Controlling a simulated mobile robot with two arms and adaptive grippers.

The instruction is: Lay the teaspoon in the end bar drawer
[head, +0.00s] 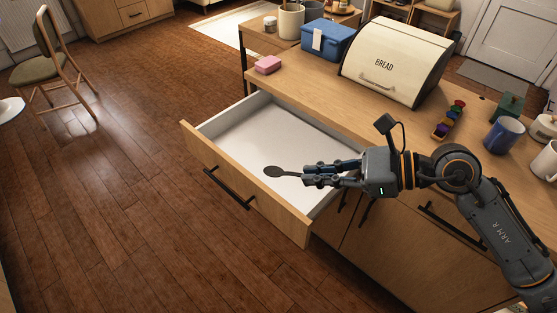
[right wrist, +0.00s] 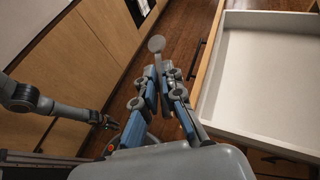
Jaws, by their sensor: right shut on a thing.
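My right gripper (head: 308,175) is shut on the teaspoon (head: 279,172), a dark spoon whose round bowl points away from the fingers. In the right wrist view the bowl (right wrist: 157,43) stands beyond the fingertips (right wrist: 156,75). The end bar drawer (head: 235,133) is pulled open, with a white, empty-looking inside and a wooden front. In the head view the spoon overlaps the drawer's inside; in the right wrist view it shows left of the drawer front (right wrist: 208,62), against the floor. My left gripper (right wrist: 106,122) is small in the right wrist view; its jaws are unclear.
The counter above holds a pink sponge (head: 268,65), a blue box (head: 328,39), a cream bread bin (head: 396,62), coloured pods (head: 449,120) and a blue mug (head: 504,135). A chair (head: 55,65) stands far left. The floor before the drawer is clear.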

